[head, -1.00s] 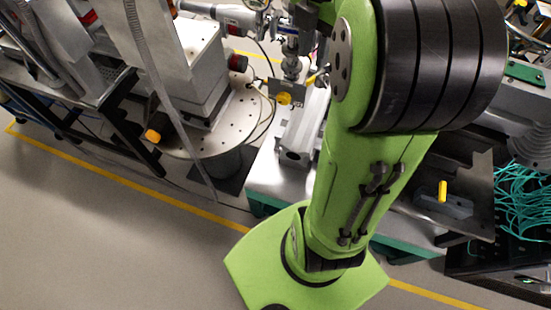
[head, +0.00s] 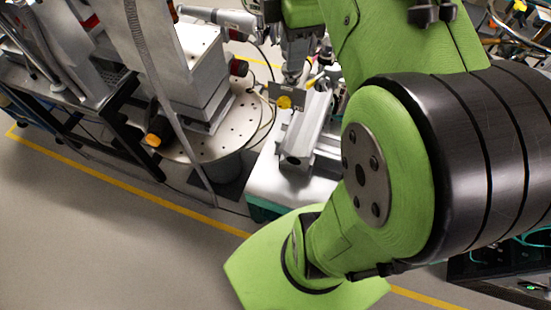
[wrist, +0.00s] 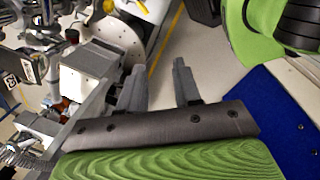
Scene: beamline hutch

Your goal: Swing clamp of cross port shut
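My gripper (wrist: 158,80) shows in the wrist view with its two grey fingers apart and nothing between them. Pale floor shows beyond the fingertips. Metal vacuum fittings (wrist: 42,42) lie at the upper left of the wrist view, apart from the fingers. In the head view, a vertical metal fitting (head: 293,60) stands above a grey plate with a yellow knob (head: 284,102). My green arm covers the area above and right of it. I cannot make out the cross port's swing clamp or its state in either view. My gripper cannot be made out in the head view.
A silver bench (head: 262,180) carries a grey rail (head: 305,130). Left of it stand a round perforated plate (head: 218,138) and a pale box-shaped stage (head: 195,85). A black-framed table (head: 110,125) is at far left. The floor at lower left is clear.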

